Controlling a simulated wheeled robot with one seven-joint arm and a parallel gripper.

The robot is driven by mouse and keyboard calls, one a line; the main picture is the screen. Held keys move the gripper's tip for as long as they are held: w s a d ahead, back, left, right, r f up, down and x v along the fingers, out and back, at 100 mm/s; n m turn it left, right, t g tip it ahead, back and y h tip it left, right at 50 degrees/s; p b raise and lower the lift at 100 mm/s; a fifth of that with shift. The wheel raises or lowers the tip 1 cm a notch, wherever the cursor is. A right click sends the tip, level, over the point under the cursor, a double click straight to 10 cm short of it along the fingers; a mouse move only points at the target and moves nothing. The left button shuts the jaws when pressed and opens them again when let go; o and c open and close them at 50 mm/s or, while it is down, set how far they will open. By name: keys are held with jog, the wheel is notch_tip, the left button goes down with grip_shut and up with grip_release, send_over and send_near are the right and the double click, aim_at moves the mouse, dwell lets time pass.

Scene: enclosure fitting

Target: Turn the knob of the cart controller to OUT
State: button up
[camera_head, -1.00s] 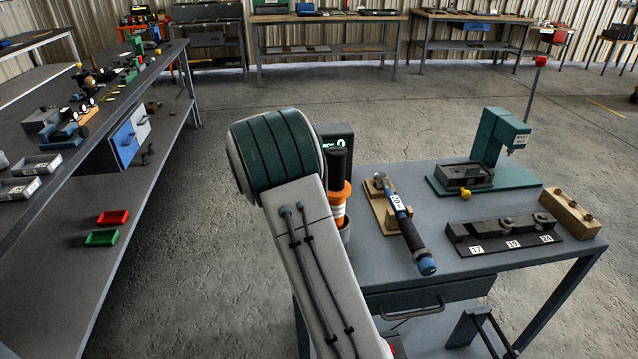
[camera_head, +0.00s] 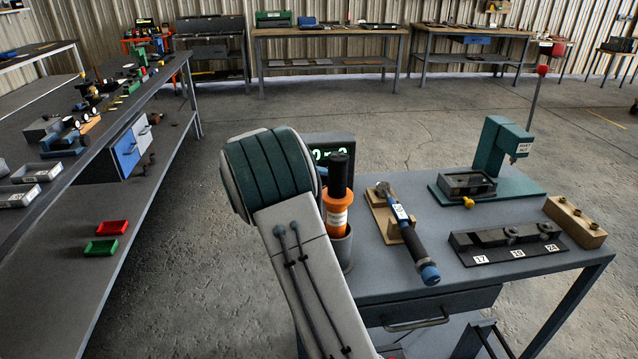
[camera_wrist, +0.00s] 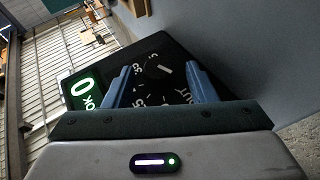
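The cart controller is a black box (camera_head: 345,142) with a green lit display, at the back left of the cart, partly hidden behind my arm in the head view. In the wrist view its dark face (camera_wrist: 180,52) carries a round black knob (camera_wrist: 158,70) with a white pointer line. White marks ring the knob, and OUT is at its lower right; the pointer is not on OUT. Contact cannot be told.
On the cart, an orange-and-black tool (camera_head: 337,207) stands in a holder close beside my arm. A blue-ended torque tool (camera_head: 412,235) lies on a wooden rest. A green press (camera_head: 497,150) and a black socket rail (camera_head: 507,240) are further right.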

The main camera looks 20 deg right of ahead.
jog(key=v, duration=1.4)
jog(key=shift+d, duration=0.1)
